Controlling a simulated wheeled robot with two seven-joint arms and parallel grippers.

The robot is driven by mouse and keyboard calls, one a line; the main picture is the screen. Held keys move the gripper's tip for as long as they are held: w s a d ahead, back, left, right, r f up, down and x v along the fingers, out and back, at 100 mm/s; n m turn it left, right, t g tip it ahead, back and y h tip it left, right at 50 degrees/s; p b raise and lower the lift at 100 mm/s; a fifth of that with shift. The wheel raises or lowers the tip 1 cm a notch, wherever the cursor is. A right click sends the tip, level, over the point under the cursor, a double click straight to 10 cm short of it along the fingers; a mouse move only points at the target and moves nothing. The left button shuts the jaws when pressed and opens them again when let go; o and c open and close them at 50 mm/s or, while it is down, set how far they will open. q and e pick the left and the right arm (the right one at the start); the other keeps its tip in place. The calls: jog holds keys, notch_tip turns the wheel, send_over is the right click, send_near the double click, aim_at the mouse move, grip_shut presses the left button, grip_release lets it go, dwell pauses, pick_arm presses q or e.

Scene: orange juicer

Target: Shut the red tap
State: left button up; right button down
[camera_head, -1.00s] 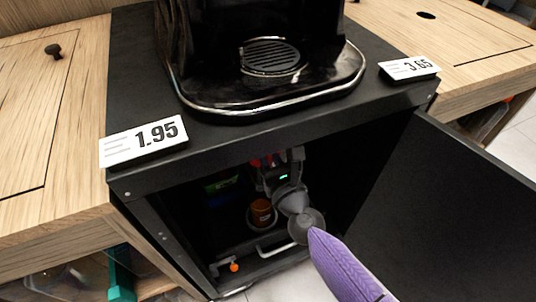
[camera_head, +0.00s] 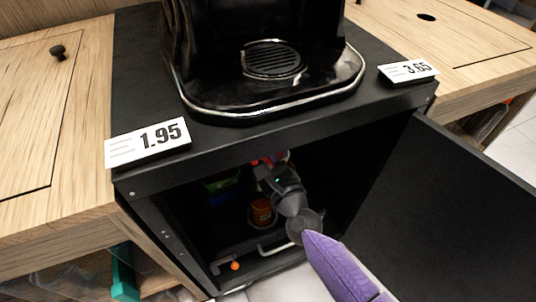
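The black cabinet (camera_head: 150,185) under the juicer is open at the front. A small red part, which looks like the red tap (camera_head: 258,161), shows just under the cabinet's top edge and is mostly hidden. My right arm, with a purple sleeve, reaches in from the lower right. My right gripper (camera_head: 266,176) is inside the cabinet, close to the red part. Its fingers are dark and small here, so I cannot tell whether they are open, shut or touching the tap. My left gripper is out of view.
The open door (camera_head: 445,215) is at the right. A light handle (camera_head: 276,247) and small orange knob (camera_head: 235,266) are low in front.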

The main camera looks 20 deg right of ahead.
jog(key=shift+n, duration=1)
jog(key=n+p, duration=0.1)
jog(key=n, duration=0.2)
jog(key=shift+a+f+n, duration=0.1)
jog(key=shift+a+n, duration=0.05)
jog(key=shift+n, duration=0.15)
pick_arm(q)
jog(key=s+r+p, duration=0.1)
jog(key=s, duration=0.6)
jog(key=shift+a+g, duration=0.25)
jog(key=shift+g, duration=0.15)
pick_arm(e)
jog(key=n, duration=0.5)
jog(key=shift+f, duration=0.2)
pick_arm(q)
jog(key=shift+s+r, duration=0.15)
pick_arm(e)
jog(key=shift+n, duration=0.3)
jog(key=c, duration=0.6)
grip_release()
pick_arm(q)
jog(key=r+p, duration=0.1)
jog(key=p, duration=0.1)
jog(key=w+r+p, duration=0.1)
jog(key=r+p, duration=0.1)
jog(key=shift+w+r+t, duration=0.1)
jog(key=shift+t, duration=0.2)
pick_arm(e)
jog(key=s, duration=1)
